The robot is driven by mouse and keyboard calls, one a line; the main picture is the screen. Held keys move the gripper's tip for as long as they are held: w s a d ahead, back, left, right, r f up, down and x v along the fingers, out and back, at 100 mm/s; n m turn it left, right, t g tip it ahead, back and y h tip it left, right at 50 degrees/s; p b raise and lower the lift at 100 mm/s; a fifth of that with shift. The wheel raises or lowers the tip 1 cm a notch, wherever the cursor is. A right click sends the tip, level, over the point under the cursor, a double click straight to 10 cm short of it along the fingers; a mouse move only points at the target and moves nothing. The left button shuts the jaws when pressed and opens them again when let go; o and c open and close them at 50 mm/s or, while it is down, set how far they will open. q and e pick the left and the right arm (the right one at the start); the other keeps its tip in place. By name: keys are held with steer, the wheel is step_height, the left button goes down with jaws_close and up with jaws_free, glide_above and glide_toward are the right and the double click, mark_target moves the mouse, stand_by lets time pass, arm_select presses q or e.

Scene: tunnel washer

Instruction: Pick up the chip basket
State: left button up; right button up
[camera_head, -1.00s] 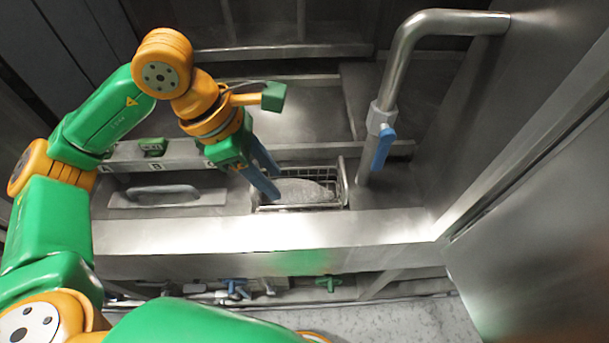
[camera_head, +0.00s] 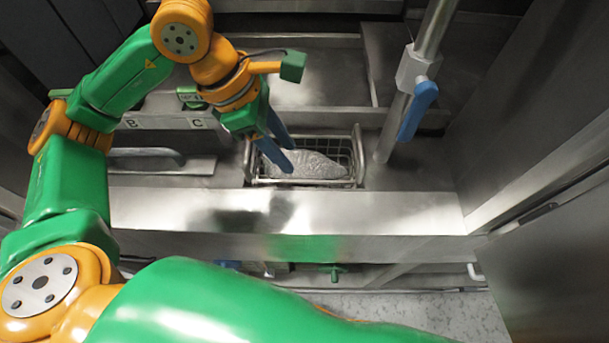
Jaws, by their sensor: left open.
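The chip basket (camera_head: 354,165) is a small wire basket set in the metal counter, right of the middle. A pale, wrinkled mass (camera_head: 308,165) lies inside it. My left gripper (camera_head: 286,158) is open, its two blue fingers pointing down over the basket's left end. I cannot tell whether the fingers touch the basket. The gripper and fingers hide part of the basket's left side. My right gripper is not in view.
A metal pipe with a blue lever (camera_head: 417,110) stands just right of the basket. A lid with a handle (camera_head: 160,164) lies to the left. The counter's front ledge (camera_head: 380,212) is bare. A green valve (camera_head: 333,272) sits below.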

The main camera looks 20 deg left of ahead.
mark_target(299, 180)
arm_select(q)
steer(key=p+x, duration=0.1)
steer(key=x, duration=0.3)
steer(key=p+x, duration=0.1)
steer(key=x, duration=0.2)
steer(key=shift+s+a+f+p, duration=0.1)
steer(key=shift+s+f+p, duration=0.05)
steer(key=shift+s+p, duration=0.2)
steer(key=shift+w+f, duration=0.1)
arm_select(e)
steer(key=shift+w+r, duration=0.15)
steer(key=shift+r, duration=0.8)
arm_select(q)
jaws_close()
